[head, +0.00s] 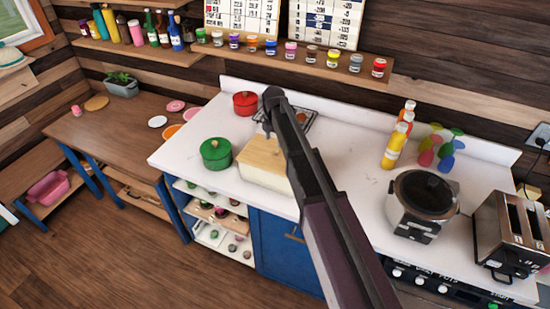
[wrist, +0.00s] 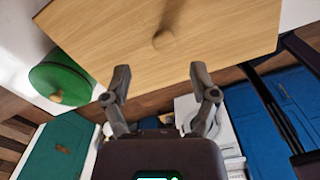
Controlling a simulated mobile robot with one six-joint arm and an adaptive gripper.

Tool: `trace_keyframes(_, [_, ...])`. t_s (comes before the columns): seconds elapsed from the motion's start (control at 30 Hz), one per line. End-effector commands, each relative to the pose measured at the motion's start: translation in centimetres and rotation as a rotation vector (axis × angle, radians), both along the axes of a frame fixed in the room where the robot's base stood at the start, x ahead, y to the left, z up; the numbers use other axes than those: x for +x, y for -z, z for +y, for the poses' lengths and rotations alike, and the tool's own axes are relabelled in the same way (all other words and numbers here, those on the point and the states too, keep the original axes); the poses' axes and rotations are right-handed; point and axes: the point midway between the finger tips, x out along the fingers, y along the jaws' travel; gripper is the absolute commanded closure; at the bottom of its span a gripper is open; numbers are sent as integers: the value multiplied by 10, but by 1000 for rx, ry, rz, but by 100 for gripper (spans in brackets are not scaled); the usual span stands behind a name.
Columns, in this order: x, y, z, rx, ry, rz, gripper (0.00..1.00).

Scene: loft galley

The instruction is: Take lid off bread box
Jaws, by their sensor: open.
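The bread box (head: 262,178) stands on the white counter, a pale box with a flat light-wood lid (head: 263,153) on top. In the head view my arm crosses in front of the right part of the box, and the gripper (head: 268,128) shows only small near the lid.
A green pot (head: 216,153) stands just left of the box and a red pot (head: 245,103) behind it. A rice cooker (head: 422,203), toaster (head: 512,232) and bottles (head: 396,145) are to the right. Free counter lies between the box and the rice cooker, partly behind my arm.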

Motion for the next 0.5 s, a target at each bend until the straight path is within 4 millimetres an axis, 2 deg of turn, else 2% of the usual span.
trace_keyframes(0.3, [0, 0, 0, 0, -1, 0, 24])
trace_keyframes(0.5, [0, 9, -1, 0, -1, 0, 24])
